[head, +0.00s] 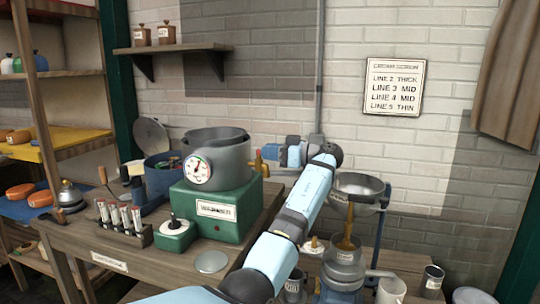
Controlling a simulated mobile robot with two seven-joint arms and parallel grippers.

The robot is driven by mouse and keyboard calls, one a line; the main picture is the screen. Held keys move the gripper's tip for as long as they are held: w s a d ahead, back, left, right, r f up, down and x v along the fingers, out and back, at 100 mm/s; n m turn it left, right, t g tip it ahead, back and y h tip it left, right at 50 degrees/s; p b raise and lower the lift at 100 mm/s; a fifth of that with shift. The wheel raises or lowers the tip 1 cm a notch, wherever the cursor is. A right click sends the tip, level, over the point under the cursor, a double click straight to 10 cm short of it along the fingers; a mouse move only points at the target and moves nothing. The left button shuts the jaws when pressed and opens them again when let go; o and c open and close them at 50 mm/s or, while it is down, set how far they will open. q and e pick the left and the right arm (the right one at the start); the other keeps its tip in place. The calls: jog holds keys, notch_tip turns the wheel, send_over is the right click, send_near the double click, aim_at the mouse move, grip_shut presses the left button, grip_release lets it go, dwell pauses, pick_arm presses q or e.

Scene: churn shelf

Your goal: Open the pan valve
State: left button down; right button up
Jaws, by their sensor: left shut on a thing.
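The grey metal pan (228,152) with a round dial gauge (197,169) stands on the green warmer box (217,210). A small brass valve (258,163) shows at the pan's right side. My left gripper (268,152) is at this valve, with its arm reaching up from the bottom and bending left at the wrist. It is shut on the valve, as far as the small view shows. The fingertips are tiny here, and the valve's far side and how far it is turned cannot be told. My right gripper is not in view.

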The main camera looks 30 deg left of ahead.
pick_arm(q)
jog(key=shift+r, duration=0.1)
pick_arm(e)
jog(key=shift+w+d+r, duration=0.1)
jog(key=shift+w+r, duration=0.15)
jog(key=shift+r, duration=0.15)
pick_arm(q)
jog(key=c, duration=1.2)
grip_release()
jog(key=shift+a, duration=0.1)
jog(key=shift+o, duration=0.2)
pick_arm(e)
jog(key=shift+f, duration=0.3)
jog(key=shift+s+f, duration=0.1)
pick_arm(q)
jog(key=shift+w+d, duration=0.15)
jog(key=shift+d, duration=0.4)
jog(key=v, duration=0.6)
jog(key=shift+d+p, duration=0.2)
jog(key=shift+p, duration=0.1)
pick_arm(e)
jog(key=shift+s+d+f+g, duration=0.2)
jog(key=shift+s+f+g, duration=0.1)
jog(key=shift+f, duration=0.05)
pick_arm(q)
jog(key=shift+r, duration=0.1)
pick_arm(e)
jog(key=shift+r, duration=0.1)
